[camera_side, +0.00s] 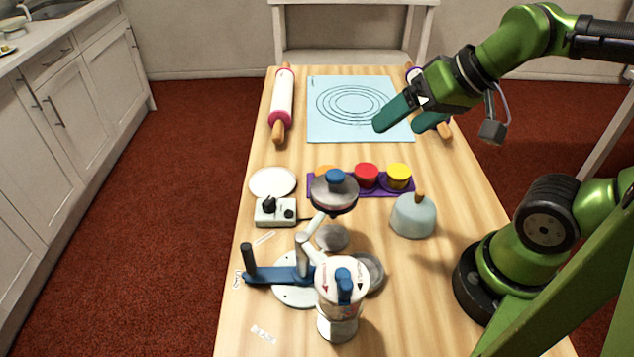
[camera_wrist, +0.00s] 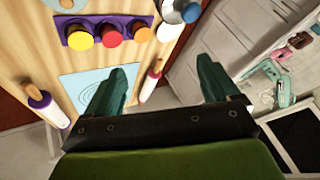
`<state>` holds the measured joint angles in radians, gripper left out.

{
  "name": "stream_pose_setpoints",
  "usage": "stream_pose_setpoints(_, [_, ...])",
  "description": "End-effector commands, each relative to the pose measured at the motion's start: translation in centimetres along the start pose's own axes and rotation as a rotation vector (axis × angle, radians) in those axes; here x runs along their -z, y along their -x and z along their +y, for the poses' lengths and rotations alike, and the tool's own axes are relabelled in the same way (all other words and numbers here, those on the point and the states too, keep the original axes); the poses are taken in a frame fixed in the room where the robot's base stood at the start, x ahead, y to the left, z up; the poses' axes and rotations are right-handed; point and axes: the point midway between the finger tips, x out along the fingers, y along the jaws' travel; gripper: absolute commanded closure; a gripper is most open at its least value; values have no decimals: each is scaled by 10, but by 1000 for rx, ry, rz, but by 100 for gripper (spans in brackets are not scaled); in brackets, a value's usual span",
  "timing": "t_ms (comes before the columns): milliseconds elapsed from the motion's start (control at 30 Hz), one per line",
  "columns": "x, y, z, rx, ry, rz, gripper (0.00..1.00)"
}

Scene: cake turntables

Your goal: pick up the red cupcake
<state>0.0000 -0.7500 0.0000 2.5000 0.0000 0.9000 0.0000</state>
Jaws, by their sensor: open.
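The red cupcake (camera_side: 366,175) sits in the middle of a purple tray (camera_side: 384,192), between a yellow cupcake (camera_side: 399,176) and an orange one (camera_side: 326,171) that is partly hidden by a turntable. In the wrist view the red cupcake (camera_wrist: 111,34) is near the top, with the yellow cupcake (camera_wrist: 80,38) on its left and the orange cupcake (camera_wrist: 141,32) on its right. My gripper (camera_side: 405,122) is open and empty, above the right side of the blue mat and beyond the tray, well apart from the cupcakes. Its two green fingers (camera_wrist: 165,85) are spread wide in the wrist view.
A blue mat (camera_side: 322,125) with printed rings lies at the back between two rolling pins (camera_side: 282,100). A grey-blue dome with a wooden knob (camera_side: 413,217) stands right of centre. A small control box (camera_side: 275,211), a white plate (camera_side: 272,181) and blue-handled turntables (camera_side: 294,292) crowd the front left.

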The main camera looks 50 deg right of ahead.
Motion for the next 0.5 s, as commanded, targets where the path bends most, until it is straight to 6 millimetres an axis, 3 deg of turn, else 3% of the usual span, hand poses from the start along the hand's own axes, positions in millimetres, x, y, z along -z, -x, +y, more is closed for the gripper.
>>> stream_pose_setpoints(267, [1, -12, 6, -28, -19, -47, 12])
stream_pose_setpoints(500, [39, -52, 25, -167, -30, -238, 12])
